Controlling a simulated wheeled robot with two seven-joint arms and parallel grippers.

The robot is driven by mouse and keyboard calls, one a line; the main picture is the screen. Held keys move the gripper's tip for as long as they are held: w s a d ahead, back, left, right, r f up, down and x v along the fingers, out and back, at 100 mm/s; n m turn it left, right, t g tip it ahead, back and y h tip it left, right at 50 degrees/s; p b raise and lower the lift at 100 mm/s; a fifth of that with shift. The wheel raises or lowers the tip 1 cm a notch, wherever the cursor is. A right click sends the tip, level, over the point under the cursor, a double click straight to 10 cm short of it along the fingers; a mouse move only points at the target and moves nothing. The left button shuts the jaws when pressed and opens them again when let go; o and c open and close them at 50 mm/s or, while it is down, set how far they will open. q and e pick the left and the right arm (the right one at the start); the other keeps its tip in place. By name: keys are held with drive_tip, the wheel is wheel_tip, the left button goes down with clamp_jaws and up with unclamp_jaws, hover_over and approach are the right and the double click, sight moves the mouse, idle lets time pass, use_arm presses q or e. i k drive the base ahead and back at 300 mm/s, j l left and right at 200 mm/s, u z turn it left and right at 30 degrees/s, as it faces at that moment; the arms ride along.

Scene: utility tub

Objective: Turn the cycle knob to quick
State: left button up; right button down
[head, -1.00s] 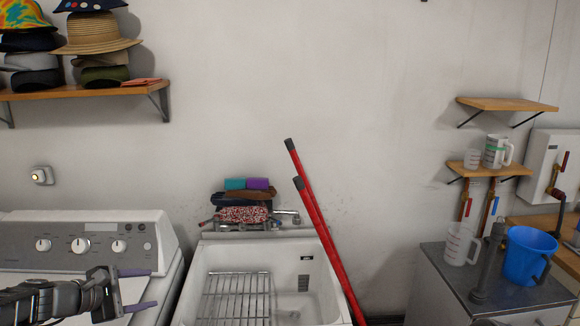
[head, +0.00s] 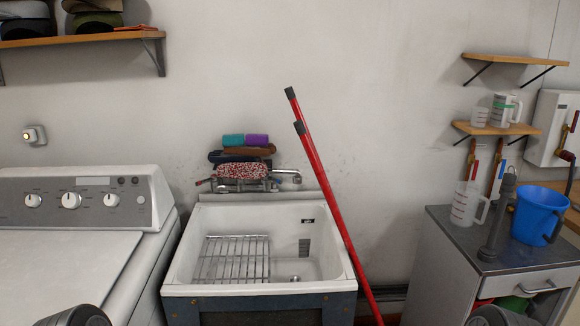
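The washer's control panel (head: 95,192) stands at the left, on the back of a white top-loading machine (head: 60,265). Small dark buttons sit near the panel's right end. The lettering is too small to read, so I cannot tell which knob is the cycle knob or where it points. Neither of my grippers shows; only dark rounded parts of my arms reach in at the bottom edge, left and right, apart from the panel.
A white utility tub (head: 262,289) with a wire rack (head: 232,262) stands right of the washer. Red-handled poles (head: 325,195) lean beside it. A grey cabinet (head: 445,265) at the right holds a blue bucket (head: 538,218) and a measuring jug (head: 466,207). The washer lid is clear.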

sight(71, 201)
drive_tip(key=u, duration=1.4)
